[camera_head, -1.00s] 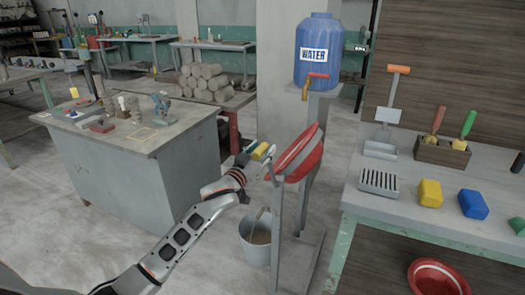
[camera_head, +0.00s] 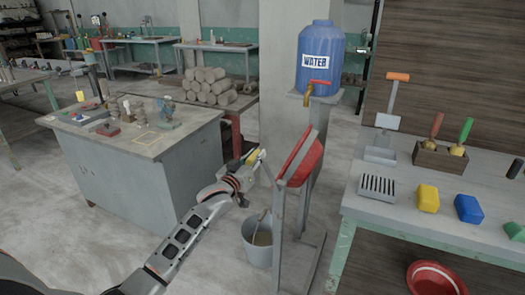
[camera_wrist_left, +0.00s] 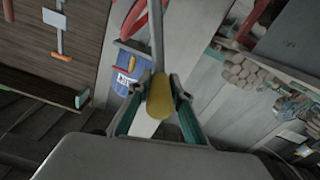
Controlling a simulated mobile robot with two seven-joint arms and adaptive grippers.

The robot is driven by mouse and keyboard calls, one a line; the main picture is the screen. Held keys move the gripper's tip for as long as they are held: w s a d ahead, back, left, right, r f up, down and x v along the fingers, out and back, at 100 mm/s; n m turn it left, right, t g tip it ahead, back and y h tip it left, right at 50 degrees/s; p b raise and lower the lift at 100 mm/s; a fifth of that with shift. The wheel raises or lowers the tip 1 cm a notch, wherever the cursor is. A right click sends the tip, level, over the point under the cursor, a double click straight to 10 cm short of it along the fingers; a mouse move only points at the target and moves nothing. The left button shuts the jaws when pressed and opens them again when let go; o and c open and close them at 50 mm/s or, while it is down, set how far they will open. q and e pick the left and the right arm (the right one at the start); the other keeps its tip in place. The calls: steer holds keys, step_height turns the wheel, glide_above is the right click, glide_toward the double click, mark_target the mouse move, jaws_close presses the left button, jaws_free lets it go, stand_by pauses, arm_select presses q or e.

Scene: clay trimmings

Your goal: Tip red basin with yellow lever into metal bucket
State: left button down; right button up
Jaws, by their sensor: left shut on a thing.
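The red basin (camera_head: 306,161) hangs steeply tilted on a grey stand (camera_head: 301,232) in the head view, its opening turned to the left. The metal bucket (camera_head: 257,240) stands on the floor left of the stand, below the basin, with a stick-like handle poking out. My left gripper (camera_head: 250,163) is beside the basin's left side, shut on the yellow lever (camera_head: 254,154). In the left wrist view the yellow lever grip (camera_wrist_left: 160,97) sits between the two fingers, and a grey rod runs up from it. My right gripper is not in view.
A blue water barrel (camera_head: 321,57) stands behind the basin. A workbench (camera_head: 433,209) at right holds a tool box, yellow and blue blocks; another red basin (camera_head: 436,279) is below. A grey cabinet (camera_head: 133,158) stands left.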

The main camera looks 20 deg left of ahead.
arm_select(q)
steer(key=shift+a+f+n+p, duration=0.25)
steer(key=shift+a+f+n, duration=0.35)
steer(key=shift+a, duration=0.2)
steer(key=shift+a+f+n+p, duration=0.2)
steer(key=shift+a+f+n, duration=0.4)
steer(key=shift+a, duration=0.2)
steer(key=c, duration=1.8)
jaws_free()
steer(key=shift+s, duration=0.5)
steer(key=s, duration=1.1)
steer(key=shift+a+r, duration=0.1)
steer(key=shift+a, duration=0.1)
